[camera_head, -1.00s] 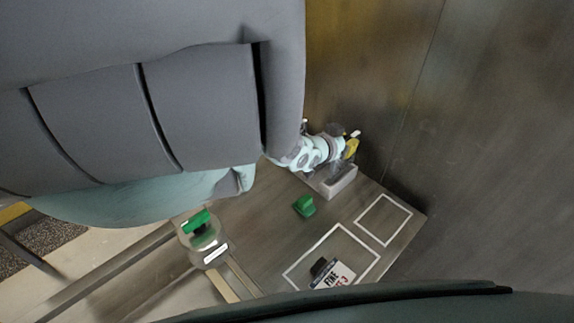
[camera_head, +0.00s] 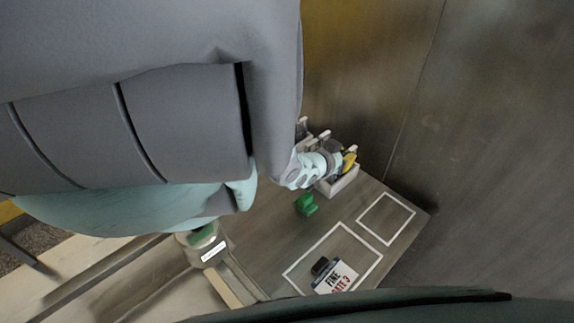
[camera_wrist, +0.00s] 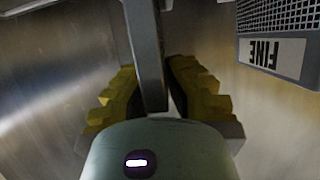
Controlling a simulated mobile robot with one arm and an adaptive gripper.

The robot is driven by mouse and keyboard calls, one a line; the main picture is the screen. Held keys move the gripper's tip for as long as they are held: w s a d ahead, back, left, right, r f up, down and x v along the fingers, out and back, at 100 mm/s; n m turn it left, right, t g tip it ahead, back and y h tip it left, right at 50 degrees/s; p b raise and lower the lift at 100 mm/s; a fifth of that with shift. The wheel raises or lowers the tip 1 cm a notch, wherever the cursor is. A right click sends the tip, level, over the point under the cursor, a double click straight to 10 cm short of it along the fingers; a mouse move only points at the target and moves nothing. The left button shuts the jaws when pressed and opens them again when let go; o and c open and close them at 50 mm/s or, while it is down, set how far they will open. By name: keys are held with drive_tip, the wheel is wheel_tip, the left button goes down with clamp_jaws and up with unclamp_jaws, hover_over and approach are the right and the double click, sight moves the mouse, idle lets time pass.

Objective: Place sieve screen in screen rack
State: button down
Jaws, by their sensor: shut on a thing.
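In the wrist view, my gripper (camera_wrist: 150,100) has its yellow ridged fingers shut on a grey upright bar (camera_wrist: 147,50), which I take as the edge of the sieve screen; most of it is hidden. A mesh panel (camera_wrist: 285,18) with an inverted FINE label shows at upper right; whether it joins the held bar, I cannot tell. In the head view, my gripper (camera_head: 347,163) is over the pale screen rack (camera_head: 344,183), beside its upright posts. My wrist hides part of the rack, so I cannot tell whether the screen touches it.
The rack stands on a grey table (camera_head: 270,240) near a metal wall (camera_head: 480,130). A green object (camera_head: 306,204) is in front of it. A FINE GATE 3 card (camera_head: 337,278) and small black object (camera_head: 321,266) lie by a white outline. A smaller outlined area (camera_head: 386,219) is empty.

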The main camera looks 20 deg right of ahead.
drive_tip(key=shift+f, duration=0.1)
drive_tip(key=c, duration=1.5)
unclamp_jaws()
drive_tip(key=shift+f, duration=0.1)
drive_tip(key=o, duration=0.4)
drive_tip(key=shift+c, duration=0.2)
drive_tip(key=shift+r, duration=0.3)
drive_tip(key=shift+p+v, duration=0.4)
drive_tip(key=shift+v, duration=0.8)
drive_tip(key=p+v, duration=0.6)
drive_tip(key=v, duration=0.3)
drive_tip(key=shift+a, duration=0.3)
